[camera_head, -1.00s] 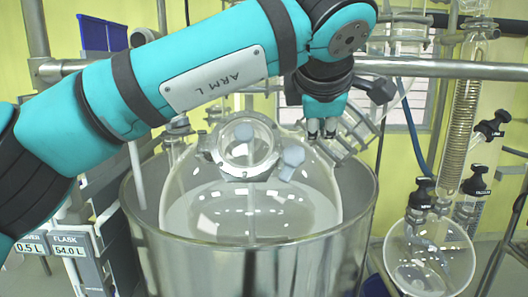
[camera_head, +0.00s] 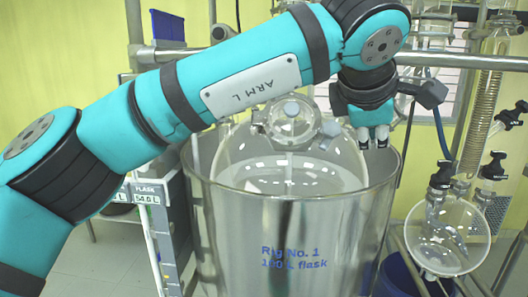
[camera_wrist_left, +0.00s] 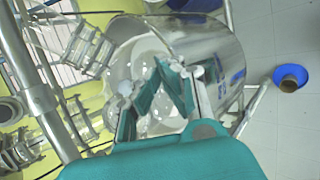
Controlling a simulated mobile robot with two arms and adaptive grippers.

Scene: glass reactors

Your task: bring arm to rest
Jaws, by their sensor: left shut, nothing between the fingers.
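My left arm (camera_head: 245,80), teal with the label ARM L, reaches across the head view from the lower left to the upper right. My left gripper (camera_head: 372,140) hangs down at its end, shut and empty, at the right side of the large metal vessel's rim. In the wrist view, the vessel (camera_wrist_left: 222,52) lies behind the gripper's teal parts. I cannot tell whether the gripper touches the rim. My right arm and gripper are not in view.
The metal vessel (camera_head: 290,235), marked Rig No. 1, holds a large glass flask (camera_head: 240,150). A round glass flask (camera_head: 447,238) with black-handled valves stands at the right. A metal rail (camera_head: 470,62) runs behind the gripper. A blue container (camera_wrist_left: 290,77) stands on open floor.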

